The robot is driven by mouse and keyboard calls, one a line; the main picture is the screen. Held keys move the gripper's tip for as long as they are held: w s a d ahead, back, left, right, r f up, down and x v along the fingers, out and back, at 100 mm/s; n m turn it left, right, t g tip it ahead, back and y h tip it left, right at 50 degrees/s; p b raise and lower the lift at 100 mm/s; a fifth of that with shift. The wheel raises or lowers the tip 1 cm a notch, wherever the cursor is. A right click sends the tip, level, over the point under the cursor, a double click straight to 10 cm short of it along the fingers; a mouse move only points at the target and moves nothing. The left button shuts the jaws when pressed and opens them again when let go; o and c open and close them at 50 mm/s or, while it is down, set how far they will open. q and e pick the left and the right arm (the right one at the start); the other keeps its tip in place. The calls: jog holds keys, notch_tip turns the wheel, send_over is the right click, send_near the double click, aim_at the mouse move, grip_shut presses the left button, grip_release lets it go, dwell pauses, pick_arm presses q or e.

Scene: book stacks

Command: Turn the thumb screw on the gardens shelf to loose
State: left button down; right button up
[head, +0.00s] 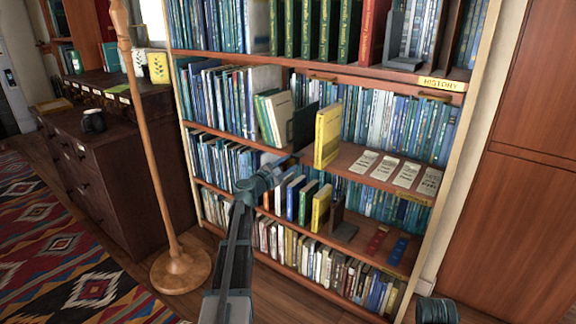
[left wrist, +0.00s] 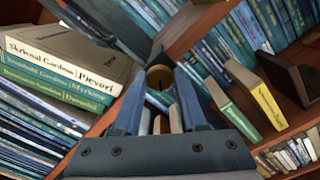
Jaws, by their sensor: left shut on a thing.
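My left gripper (head: 292,159) reaches up to the front edge of the middle shelf, below a dark bookend (head: 305,124). In the left wrist view its fingers (left wrist: 160,82) are shut on a round brass thumb screw (left wrist: 159,74). The fingers hide the screw in the head view, and I cannot tell how far it is turned.
A yellow book (head: 327,134) stands close right of the left fingertips. Several paper cards (head: 385,168) lie further right on that shelf. The shelf below holds a yellow book (head: 321,208) and a dark bookend (head: 338,218). A wooden stand (head: 180,272) rises left of my arm.

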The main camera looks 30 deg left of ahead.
pick_arm(q)
jog(key=shift+c, duration=2.2)
grip_release()
jog(key=s+a, duration=0.1)
jog(key=s, duration=1.3)
jog(key=shift+w, duration=0.1)
